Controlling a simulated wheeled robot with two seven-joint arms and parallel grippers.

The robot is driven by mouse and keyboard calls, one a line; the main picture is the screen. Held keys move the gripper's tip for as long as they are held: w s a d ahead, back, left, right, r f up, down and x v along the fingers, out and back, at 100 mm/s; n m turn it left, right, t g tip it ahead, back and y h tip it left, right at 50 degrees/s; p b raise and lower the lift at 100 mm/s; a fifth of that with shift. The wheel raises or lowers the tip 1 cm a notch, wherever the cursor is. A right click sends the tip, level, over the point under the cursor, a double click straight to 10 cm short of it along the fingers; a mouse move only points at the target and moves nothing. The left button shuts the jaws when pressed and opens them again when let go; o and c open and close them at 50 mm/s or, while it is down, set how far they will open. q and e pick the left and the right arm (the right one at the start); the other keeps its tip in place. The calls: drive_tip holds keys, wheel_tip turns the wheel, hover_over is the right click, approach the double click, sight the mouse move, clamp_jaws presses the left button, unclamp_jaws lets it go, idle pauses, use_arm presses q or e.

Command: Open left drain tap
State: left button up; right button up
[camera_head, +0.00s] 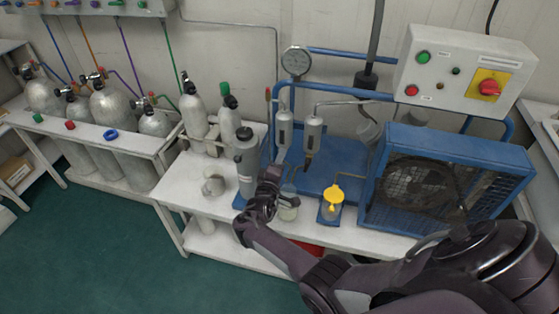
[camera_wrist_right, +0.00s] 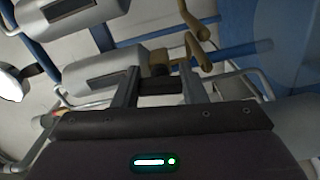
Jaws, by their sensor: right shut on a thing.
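Two grey filter cylinders hang side by side on the blue panel, the left cylinder (camera_head: 284,131) and the right cylinder (camera_head: 313,136). The right one has a brass drain tap (camera_head: 308,164) at its lower end. My right gripper (camera_head: 273,176) is at the lower end of the left cylinder and hides its tap in the head view. In the right wrist view, the fingers (camera_wrist_right: 160,88) are shut on the brass left drain tap (camera_wrist_right: 160,69), at the end of the nearer cylinder (camera_wrist_right: 105,76). An L-shaped brass handle (camera_wrist_right: 202,54) sticks out beside it. My left gripper is out of view.
A clear jar (camera_head: 289,208) stands below the gripper, and a yellow-topped jar (camera_head: 332,203) stands to its right. A dark-topped grey cylinder (camera_head: 247,160) is close on the left. A blue caged fan unit (camera_head: 446,185) stands right, below a control box (camera_head: 464,75).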

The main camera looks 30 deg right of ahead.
drive_tip(key=shift+r, duration=0.1)
idle(0.4)
drive_tip(key=o, duration=1)
drive_tip(key=p+v, duration=0.1)
drive_tip(key=v, duration=0.6)
drive_tip(key=shift+s+a, duration=0.25)
drive_tip(key=shift+a, duration=0.05)
